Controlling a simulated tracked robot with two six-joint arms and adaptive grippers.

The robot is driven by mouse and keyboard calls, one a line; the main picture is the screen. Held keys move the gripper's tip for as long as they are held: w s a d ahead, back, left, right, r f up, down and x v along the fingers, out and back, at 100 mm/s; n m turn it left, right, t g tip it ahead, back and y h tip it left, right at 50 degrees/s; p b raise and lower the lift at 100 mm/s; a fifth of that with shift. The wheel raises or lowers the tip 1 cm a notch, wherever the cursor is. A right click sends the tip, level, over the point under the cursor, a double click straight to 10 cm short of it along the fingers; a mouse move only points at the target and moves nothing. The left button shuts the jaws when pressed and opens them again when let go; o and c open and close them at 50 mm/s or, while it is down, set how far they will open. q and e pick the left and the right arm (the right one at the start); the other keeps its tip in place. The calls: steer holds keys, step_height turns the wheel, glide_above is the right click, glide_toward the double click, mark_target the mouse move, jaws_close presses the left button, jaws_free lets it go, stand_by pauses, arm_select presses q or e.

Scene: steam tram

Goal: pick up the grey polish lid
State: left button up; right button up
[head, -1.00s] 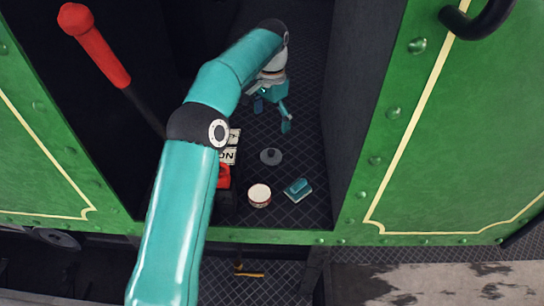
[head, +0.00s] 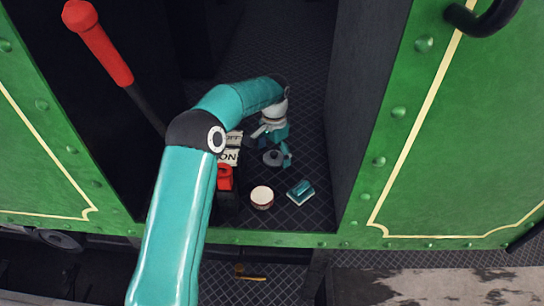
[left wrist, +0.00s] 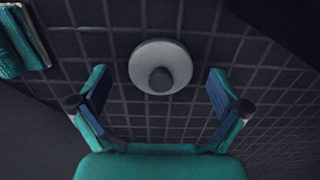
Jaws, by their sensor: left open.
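The grey polish lid (head: 272,158) lies on the dark patterned floor of the tram doorway, with its round knob facing up. In the left wrist view the lid (left wrist: 160,67) is a pale grey disc with a darker knob, ahead of my fingertips and about midway between them. My left gripper (head: 272,150) is low over the floor at the lid and partly overlaps it in the head view. In the left wrist view its two fingers (left wrist: 160,92) are spread apart with nothing between them. My right gripper is not in view.
A round tin with a pale top (head: 262,197) and a teal block-like item (head: 300,192) stand nearer the sill. A black box with a red switch (head: 225,178) and ON/OFF plate is left of the lid. The dark doorway wall (head: 352,110) rises at right.

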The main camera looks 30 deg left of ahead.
arm_select(q)
steer(key=c, duration=0.8)
steer(key=shift+o, duration=0.2)
steer(key=shift+r, duration=0.15)
